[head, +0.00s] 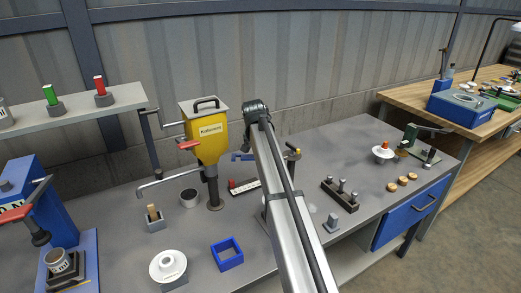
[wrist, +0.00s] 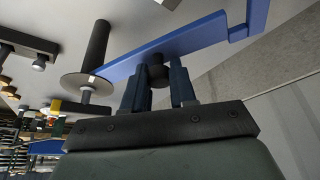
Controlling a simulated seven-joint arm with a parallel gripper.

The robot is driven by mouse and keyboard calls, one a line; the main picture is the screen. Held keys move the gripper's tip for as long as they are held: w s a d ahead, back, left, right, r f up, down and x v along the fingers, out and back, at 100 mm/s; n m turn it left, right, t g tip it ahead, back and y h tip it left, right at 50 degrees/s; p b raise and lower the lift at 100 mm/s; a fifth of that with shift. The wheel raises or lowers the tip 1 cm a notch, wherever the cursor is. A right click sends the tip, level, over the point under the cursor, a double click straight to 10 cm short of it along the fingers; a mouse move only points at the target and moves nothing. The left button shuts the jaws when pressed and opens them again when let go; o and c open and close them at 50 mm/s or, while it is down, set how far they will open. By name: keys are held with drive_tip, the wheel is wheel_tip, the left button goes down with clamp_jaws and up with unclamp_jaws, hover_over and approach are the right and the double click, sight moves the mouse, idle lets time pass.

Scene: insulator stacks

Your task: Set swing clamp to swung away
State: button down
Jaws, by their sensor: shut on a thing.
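The swing clamp's blue arm (wrist: 185,38) crosses the upper wrist view, with a bent end at the upper right. A dark upright spindle (wrist: 97,45) and a round grey disc (wrist: 86,88) are at its left end. My gripper (wrist: 157,76) is shut on a small black knob (wrist: 158,72) on the blue arm, one finger on each side. In the head view, part of the blue arm (head: 242,156) shows just left of my arm.
A yellow hopper (head: 209,137) on a post stands left of the clamp. A white strip with a red piece (head: 243,187) lies near it. A dark block with several pegs (head: 341,194) stands to the right. A blue square frame (head: 227,254) sits in front. Bench around (head: 330,160) is clear.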

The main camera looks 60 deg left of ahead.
drive_tip(key=c, duration=0.9)
unclamp_jaws()
drive_tip(key=v, duration=1.4)
drive_tip(key=shift+w+f, duration=0.1)
